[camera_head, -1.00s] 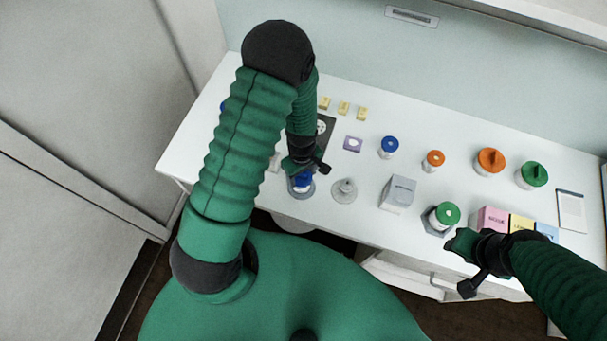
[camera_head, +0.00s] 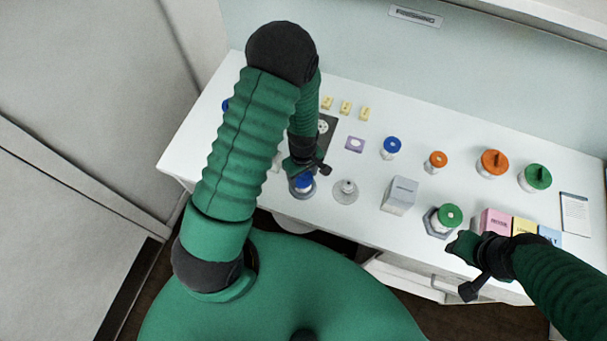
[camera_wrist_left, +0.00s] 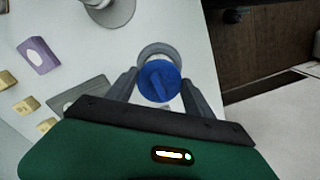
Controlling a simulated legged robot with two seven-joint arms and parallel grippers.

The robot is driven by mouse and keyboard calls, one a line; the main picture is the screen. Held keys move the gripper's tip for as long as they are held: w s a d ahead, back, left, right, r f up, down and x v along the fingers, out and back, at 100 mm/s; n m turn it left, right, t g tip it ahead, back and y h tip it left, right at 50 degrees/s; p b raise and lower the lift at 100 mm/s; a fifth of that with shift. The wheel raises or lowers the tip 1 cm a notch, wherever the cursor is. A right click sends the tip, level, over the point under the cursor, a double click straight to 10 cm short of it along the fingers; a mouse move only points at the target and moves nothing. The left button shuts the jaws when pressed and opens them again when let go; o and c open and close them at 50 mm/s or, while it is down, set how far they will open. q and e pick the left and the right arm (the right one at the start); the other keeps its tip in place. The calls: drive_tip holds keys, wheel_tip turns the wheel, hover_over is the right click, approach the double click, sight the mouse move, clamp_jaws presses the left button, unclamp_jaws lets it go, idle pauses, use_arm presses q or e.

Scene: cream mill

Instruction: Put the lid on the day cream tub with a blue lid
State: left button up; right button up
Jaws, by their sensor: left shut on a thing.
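The blue lid (camera_head: 303,181) with a raised bar sits at the front left of the bench, over a pale tub. My left gripper reaches down to it from above. In the left wrist view the lid (camera_wrist_left: 159,82) is between the two fingers of my left gripper (camera_wrist_left: 160,88), which is shut on it. The tub (camera_wrist_left: 158,50) beneath is mostly hidden by the lid, so I cannot tell whether the lid is fully seated. My right gripper (camera_head: 464,262) is over the front edge of the bench, away from the tub; its jaws are unclear.
A grey round stand (camera_head: 345,191) is just right of the tub. Farther right are a grey-white box (camera_head: 399,195), a green-lidded tub (camera_head: 447,217) and a blue-lidded jar (camera_head: 391,147). Orange-lidded jars (camera_head: 493,162) stand behind. Yellow blocks (camera_head: 345,107) and a purple block (camera_head: 355,144) lie behind.

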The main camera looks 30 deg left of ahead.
use_arm(q)
drive_tip(key=o, duration=1.5)
drive_tip(key=shift+a, duration=0.15)
drive_tip(key=shift+o, duration=0.4)
drive_tip(key=shift+o, duration=1.2)
wheel_tip(320, 180, up, 7)
drive_tip(key=p, duration=0.6)
